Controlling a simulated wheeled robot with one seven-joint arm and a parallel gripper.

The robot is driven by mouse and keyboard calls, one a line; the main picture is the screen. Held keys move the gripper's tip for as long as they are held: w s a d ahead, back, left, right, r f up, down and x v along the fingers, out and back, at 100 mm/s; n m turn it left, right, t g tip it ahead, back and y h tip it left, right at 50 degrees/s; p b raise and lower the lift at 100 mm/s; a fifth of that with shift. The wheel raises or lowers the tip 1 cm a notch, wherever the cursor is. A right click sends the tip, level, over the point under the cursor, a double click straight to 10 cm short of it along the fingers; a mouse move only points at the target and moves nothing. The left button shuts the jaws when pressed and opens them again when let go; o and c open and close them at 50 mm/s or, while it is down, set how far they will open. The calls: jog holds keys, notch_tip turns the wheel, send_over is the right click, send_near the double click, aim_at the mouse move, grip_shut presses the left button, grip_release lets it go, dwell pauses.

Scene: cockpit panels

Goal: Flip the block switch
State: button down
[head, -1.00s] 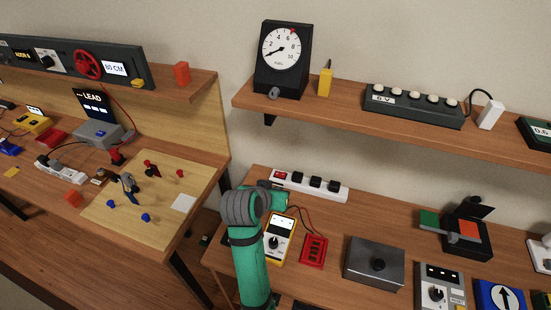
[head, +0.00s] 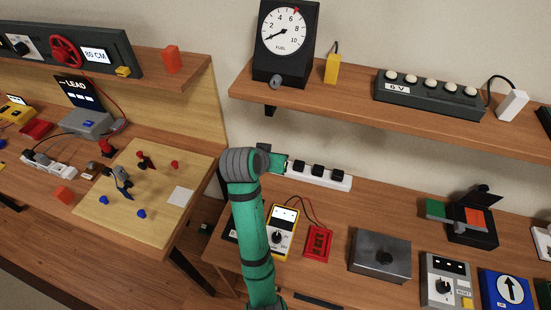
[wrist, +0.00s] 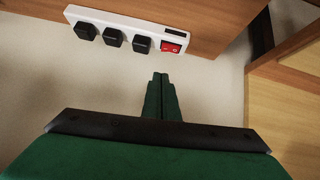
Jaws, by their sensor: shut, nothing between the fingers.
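The block is a white power strip (head: 330,177) at the back of the right-hand table, with black plugs in a row. Its red rocker switch (wrist: 173,47) shows at the right end of the strip (wrist: 98,18) in the wrist view. In the head view my gripper covers that end and the switch is hidden. My gripper (head: 284,163) is at the strip's left end. In the wrist view my gripper (wrist: 160,76) is shut and empty, its tips just below the switch in the picture with a small gap. Contact is not visible.
A yellow multimeter (head: 281,236), a red block with wires (head: 317,244) and a grey box (head: 379,256) stand in front of the strip. A shelf (head: 400,123) with a fuel gauge (head: 286,40) hangs above. A gap separates the left table (head: 90,212).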

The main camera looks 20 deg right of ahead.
jog(key=x, duration=0.5)
jog(key=s+f+x, duration=0.1)
jog(key=x, duration=0.2)
jog(key=shift+w+a+f, duration=0.1)
jog(key=shift+w+f, duration=0.05)
jog(key=shift+f, duration=1.05)
